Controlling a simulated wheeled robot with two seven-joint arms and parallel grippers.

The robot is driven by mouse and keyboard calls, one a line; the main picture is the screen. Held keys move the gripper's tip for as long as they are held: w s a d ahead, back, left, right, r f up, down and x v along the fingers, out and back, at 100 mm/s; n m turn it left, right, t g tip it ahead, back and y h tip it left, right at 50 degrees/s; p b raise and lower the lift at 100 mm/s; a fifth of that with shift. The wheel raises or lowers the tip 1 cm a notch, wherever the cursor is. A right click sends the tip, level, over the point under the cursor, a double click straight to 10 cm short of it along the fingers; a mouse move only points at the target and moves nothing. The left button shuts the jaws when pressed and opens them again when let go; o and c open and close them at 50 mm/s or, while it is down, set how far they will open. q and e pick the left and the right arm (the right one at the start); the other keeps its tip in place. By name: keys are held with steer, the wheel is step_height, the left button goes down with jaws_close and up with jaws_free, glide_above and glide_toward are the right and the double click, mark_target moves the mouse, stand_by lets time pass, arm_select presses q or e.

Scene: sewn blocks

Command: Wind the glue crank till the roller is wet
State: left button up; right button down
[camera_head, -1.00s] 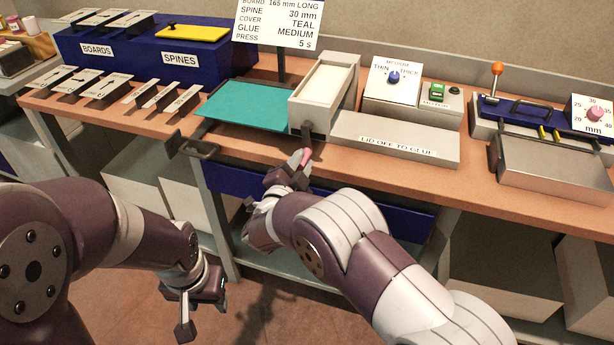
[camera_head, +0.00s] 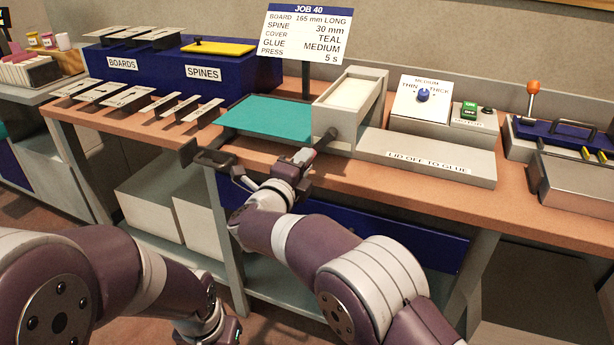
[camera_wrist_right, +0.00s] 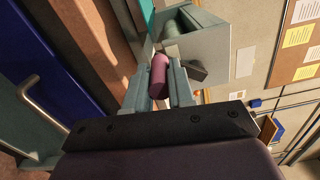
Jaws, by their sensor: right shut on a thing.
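The glue box (camera_head: 322,122) is a pale grey open-topped trough with a cream inside, standing on the bench. A dark crank arm (camera_head: 326,138) comes off its front end and slants down to the left. My right gripper (camera_head: 302,157) is at the crank's outer end. In the wrist view my right gripper (camera_wrist_right: 159,88) is shut on the purple crank handle (camera_wrist_right: 160,70). My left gripper (camera_head: 222,332) is low at the bottom edge, partly cut off.
A teal sheet (camera_head: 268,117) lies left of the box. A grey lid (camera_head: 430,162) labelled "LID OFF TO GLUE" lies to the right. Behind it are a thin-to-thick dial panel (camera_head: 423,98) and a green switch (camera_head: 469,110). A job sign (camera_head: 304,35) reads glue medium.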

arm_select(q)
steer(key=shift+f+b, duration=0.3)
steer(key=shift+f, duration=0.2)
arm_select(e)
steer(key=shift+a+r+m, duration=0.15)
steer(key=shift+m, duration=0.25)
steer(key=shift+r, duration=0.1)
steer(key=c, duration=1)
jaws_free()
steer(key=shift+o, duration=0.2)
arm_select(q)
steer(key=shift+f, duration=0.1)
